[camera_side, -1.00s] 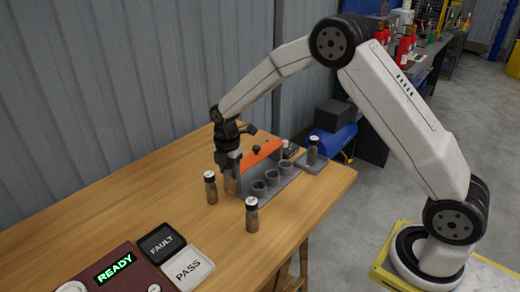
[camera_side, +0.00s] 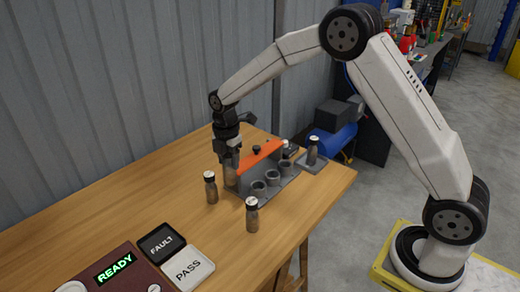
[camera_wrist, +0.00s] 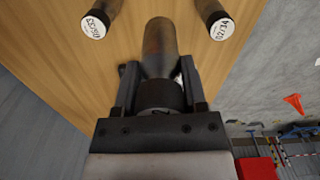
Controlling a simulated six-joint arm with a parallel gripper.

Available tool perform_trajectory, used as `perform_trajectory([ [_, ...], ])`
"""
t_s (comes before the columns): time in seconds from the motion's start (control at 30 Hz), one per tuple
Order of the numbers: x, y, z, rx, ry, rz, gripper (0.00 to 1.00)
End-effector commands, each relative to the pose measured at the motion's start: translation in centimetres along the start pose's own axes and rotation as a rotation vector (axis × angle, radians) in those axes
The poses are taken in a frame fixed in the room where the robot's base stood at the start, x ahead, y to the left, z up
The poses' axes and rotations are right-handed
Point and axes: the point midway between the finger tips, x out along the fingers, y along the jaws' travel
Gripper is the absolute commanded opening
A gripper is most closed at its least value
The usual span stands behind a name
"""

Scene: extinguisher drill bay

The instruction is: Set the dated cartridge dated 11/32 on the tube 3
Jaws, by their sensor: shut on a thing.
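My gripper (camera_side: 229,158) is shut on a brown cartridge (camera_side: 231,176) with a dark collar. It holds this cartridge upright beside the left end of the grey rack (camera_side: 246,202). In the wrist view the cartridge (camera_wrist: 160,45) shows between the fingers of my gripper (camera_wrist: 159,85); its date cannot be read. The rack has three round tubes: the near one (camera_side: 258,188), the middle one (camera_side: 272,178) and the far one (camera_side: 286,168). All look empty. I cannot read tube numbers.
Two capped cartridges stand on the table, one left of the rack (camera_side: 211,188) and one in front (camera_side: 252,215). In the wrist view one cap (camera_wrist: 220,26) reads 02/34. Another cartridge (camera_side: 312,152) stands on a grey pad. An orange strip (camera_side: 262,153) tops the rack's back.

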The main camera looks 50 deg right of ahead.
Motion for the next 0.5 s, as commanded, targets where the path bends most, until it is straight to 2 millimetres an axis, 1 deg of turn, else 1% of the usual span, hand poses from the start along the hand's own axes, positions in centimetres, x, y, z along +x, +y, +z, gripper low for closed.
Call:
perform_trajectory([
  [0.03,-0.9,0.1,0.0,0.000,-0.001,0.005,0.00],
  [0.1,-2.0,0.1,0.1,0.001,-0.001,0.005,0.00],
  [0.17,-1.7,0.1,1.4,0.023,0.000,0.002,0.00],
  [0.37,-1.6,0.3,5.7,0.089,0.000,0.001,0.00],
  [0.47,-1.6,0.1,8.7,0.136,-0.001,0.002,0.00],
  [0.5,-1.6,0.0,10.0,0.156,-0.001,0.002,0.00],
])
